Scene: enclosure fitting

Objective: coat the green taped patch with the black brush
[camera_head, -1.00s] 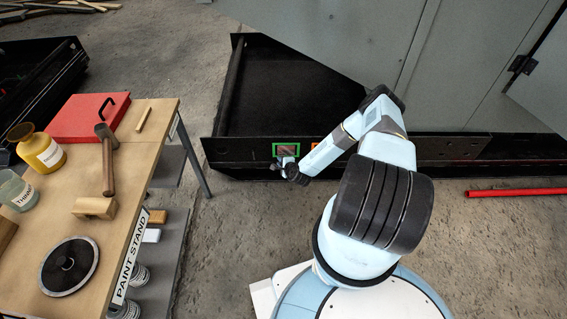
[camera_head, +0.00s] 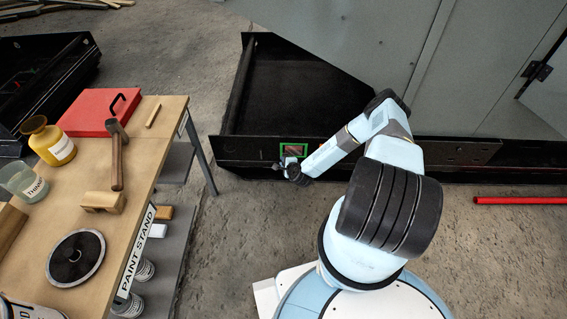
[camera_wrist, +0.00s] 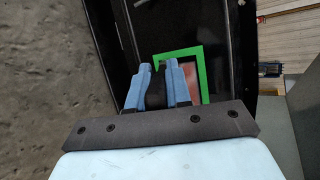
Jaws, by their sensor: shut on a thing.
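The green taped patch (camera_head: 293,144) is a small green frame around a reddish-brown area on the front wall of the black enclosure. It also shows in the wrist view (camera_wrist: 204,72), partly hidden behind my fingers. My gripper (camera_head: 290,168) is at the lower edge of the patch. In the wrist view my gripper's two blue fingers (camera_wrist: 158,74) are shut on a dark thing, which I take to be the black brush. The brush is hard to make out against the black wall, and I cannot tell whether its bristles touch the patch.
The paint stand (camera_head: 150,135) at the left holds a red box (camera_head: 85,117), a mallet (camera_head: 116,165), a yellow jar (camera_head: 52,146), a thinner jar (camera_head: 22,182) and a black disc (camera_head: 76,258). A red bar (camera_head: 520,200) lies on the floor at the right.

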